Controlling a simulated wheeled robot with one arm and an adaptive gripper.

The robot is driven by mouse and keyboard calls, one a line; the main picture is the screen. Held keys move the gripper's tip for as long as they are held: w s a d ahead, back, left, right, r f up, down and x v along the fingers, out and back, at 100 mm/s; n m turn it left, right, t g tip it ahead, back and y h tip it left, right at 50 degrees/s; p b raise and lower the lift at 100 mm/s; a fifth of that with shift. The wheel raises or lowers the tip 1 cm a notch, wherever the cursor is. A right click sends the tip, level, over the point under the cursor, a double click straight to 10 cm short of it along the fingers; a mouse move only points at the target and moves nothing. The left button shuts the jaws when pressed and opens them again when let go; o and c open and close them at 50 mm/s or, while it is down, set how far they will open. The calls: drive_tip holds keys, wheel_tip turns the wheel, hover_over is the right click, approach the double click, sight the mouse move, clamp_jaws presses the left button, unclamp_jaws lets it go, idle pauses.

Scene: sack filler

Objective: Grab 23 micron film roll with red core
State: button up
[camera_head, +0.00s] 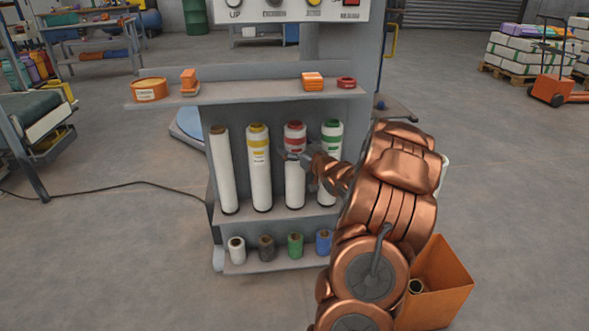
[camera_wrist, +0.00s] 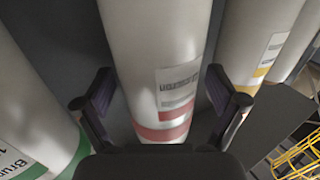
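The film roll with the red core (camera_head: 295,185) stands upright on the shelf, third from left among several tall white rolls. It has a red top and a red band. In the wrist view this roll (camera_wrist: 155,50) shows a barcode label and red bands. My gripper (camera_head: 290,155) is at its upper part. In the wrist view my gripper (camera_wrist: 160,95) is open, one finger on each side of the roll, with gaps visible. Whether either finger touches it, I cannot tell. The roll's micron marking is not readable.
A yellow-marked roll (camera_head: 259,180) stands to its left and a green-marked roll (camera_head: 331,140) to its right, both close. A brown-cored roll (camera_head: 222,175) is at far left. Small spools (camera_head: 295,246) stand below. A shelf (camera_head: 240,92) with small orange items is above.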

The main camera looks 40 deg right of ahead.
drive_tip(key=c, duration=1.7)
drive_tip(key=shift+r, duration=0.2)
